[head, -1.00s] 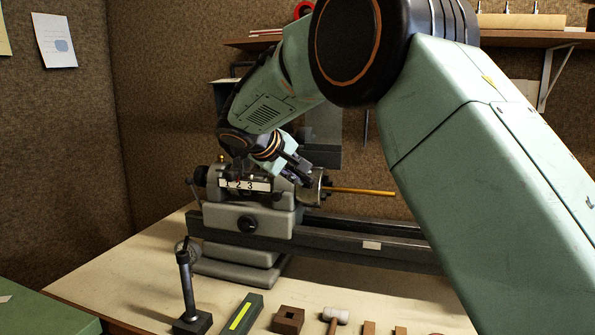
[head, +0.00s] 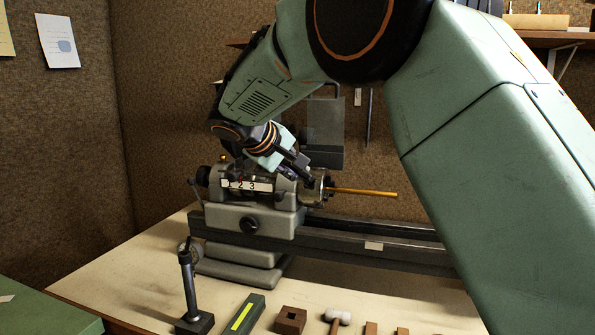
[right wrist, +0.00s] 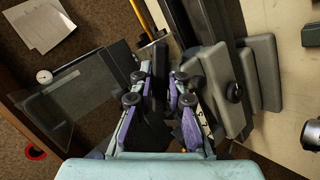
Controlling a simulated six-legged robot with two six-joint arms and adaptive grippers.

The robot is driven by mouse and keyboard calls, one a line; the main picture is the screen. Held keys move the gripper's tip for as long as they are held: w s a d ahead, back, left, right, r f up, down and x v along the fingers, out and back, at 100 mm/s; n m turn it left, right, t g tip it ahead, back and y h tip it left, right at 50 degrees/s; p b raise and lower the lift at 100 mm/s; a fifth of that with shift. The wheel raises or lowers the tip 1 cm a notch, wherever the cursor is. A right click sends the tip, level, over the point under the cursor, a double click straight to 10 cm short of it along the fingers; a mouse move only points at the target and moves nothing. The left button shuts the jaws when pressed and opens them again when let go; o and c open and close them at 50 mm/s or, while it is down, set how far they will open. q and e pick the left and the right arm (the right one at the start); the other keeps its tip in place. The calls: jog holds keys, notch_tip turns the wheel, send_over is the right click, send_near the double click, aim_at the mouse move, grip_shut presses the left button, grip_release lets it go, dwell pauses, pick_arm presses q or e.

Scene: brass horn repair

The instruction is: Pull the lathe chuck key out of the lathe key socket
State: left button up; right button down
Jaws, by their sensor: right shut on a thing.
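The lathe (head: 250,222) stands on the bench with its chuck (head: 318,188) at the right end of the headstock. My right gripper (head: 304,174) is just above the chuck, reaching down from the upper left. In the right wrist view its two purple-padded fingers (right wrist: 160,78) are close together. My left gripper is not in view.
A brass rod (head: 362,192) sticks out of the chuck to the right, below my gripper. A clear guard panel (head: 324,122) stands behind the chuck. A dial stand (head: 188,285), a wooden block (head: 290,320) and a mallet (head: 337,317) are along the front.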

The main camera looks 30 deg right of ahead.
jog(key=shift+s+a+r, duration=0.2)
jog(key=shift+s+a, duration=0.05)
jog(key=shift+s, duration=0.05)
jog(key=shift+r, duration=0.1)
jog(key=s+a+r+p, duration=0.3)
jog(key=r, duration=0.2)
jog(key=shift+s+a, duration=0.15)
jog(key=shift+a, duration=0.25)
dwell(0.4)
jog(key=shift+f, duration=0.15)
